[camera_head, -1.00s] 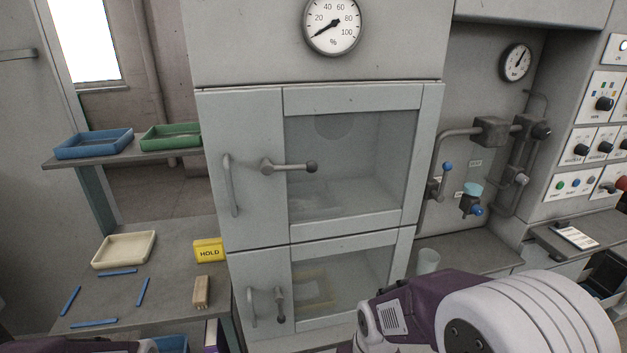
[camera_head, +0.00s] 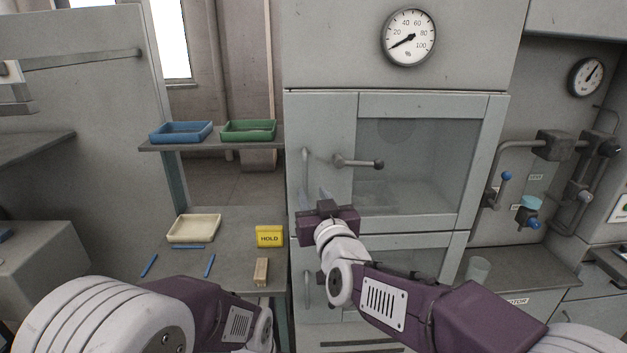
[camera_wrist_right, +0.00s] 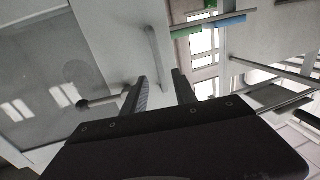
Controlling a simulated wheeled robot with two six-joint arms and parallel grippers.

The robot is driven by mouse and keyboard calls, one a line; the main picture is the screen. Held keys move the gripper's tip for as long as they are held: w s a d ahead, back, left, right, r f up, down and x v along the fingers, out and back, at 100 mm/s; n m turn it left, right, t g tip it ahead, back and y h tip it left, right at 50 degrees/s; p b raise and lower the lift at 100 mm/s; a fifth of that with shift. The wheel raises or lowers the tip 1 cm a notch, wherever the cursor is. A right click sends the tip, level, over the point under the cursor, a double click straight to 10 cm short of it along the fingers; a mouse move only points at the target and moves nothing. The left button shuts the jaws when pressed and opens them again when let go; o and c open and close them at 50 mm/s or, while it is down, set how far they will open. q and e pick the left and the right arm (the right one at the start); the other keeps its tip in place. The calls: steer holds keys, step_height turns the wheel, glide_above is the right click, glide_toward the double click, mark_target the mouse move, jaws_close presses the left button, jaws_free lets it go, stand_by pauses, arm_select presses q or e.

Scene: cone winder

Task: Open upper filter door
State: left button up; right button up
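The upper filter door (camera_head: 432,160) is a pale grey panel with a glass window and appears shut. A vertical bar handle (camera_head: 305,170) is at its left edge, with a latch lever (camera_head: 358,162) lying level, its knob to the right. My right gripper (camera_head: 316,195) is in front of the door's lower left, just below the handle. In the right wrist view its two fingers (camera_wrist_right: 160,88) are apart and empty. The handle (camera_wrist_right: 157,55) shows beyond the gap between them, and the lever knob (camera_wrist_right: 82,104) lies left of them. My left forearm shows, but its gripper does not.
The lower door (camera_head: 400,255) is below, partly hidden by my right arm. At left, a shelf holds blue (camera_head: 181,132) and green (camera_head: 248,130) trays; a bench holds a cream tray (camera_head: 194,228) and a yellow HOLD block (camera_head: 270,236). Pipes (camera_head: 520,150) stand at right.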

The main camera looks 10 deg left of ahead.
mark_target(306, 180)
steer(key=p+x, duration=0.3)
steer(key=x, duration=0.6)
steer(key=shift+s+r, duration=0.1)
steer(key=shift+s, duration=0.1)
jaws_close()
stand_by(1.0)
